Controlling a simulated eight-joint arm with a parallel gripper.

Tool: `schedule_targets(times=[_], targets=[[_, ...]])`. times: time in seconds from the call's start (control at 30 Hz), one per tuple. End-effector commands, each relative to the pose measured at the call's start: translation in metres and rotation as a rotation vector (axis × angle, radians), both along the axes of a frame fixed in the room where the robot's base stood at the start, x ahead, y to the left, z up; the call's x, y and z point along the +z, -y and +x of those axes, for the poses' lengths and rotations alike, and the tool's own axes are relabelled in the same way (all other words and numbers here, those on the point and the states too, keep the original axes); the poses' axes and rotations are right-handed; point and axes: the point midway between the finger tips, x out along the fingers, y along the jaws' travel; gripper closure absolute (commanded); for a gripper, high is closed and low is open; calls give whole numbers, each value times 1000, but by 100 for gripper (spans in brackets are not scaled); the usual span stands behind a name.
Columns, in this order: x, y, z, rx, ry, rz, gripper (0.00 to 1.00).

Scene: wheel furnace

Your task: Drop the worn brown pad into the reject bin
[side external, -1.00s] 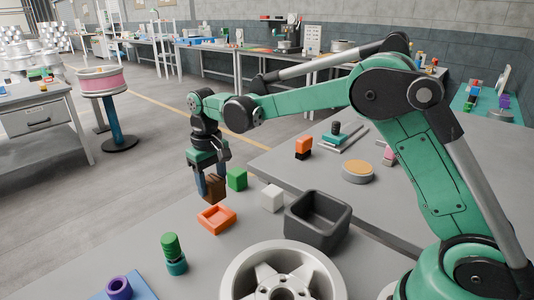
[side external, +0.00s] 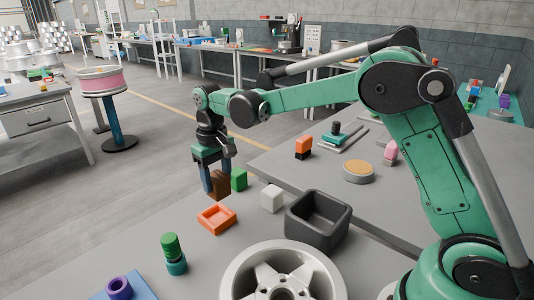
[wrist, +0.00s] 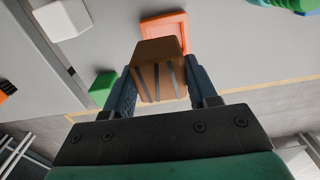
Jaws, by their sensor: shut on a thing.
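The worn brown pad (side external: 220,184) is a brown block. In the wrist view the brown pad (wrist: 158,72) shows dark stripes on its face and sits between the two blue fingers. My gripper (side external: 217,182) is shut on it, beside the green block and behind the orange tray. It also shows in the wrist view (wrist: 158,88). A dark grey open box (side external: 318,221), which looks like the reject bin, stands on the table to the right of my gripper. Its visible inside looks empty.
A green block (side external: 239,180) and a white block (side external: 271,198) stand between the pad and the grey box. An orange tray (side external: 216,219) lies in front. A large silver wheel (side external: 283,272) and stacked green cylinders (side external: 172,252) stand nearer the camera.

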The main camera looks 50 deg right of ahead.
Motion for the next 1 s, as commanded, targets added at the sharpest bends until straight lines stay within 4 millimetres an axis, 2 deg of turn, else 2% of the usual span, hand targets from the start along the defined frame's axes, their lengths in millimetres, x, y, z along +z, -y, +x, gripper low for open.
schedule_targets(times=[0.17,0.33,0.5,0.6,0.8,1.0], targets=[[23,35,-32,-108,0,0,100],[42,71,-81,-247,0,0,100],[49,93,-130,-372,0,0,100],[49,100,-152,-430,0,0,100],[46,106,-177,-490,0,0,100],[46,106,-181,-500,0,0,100]])
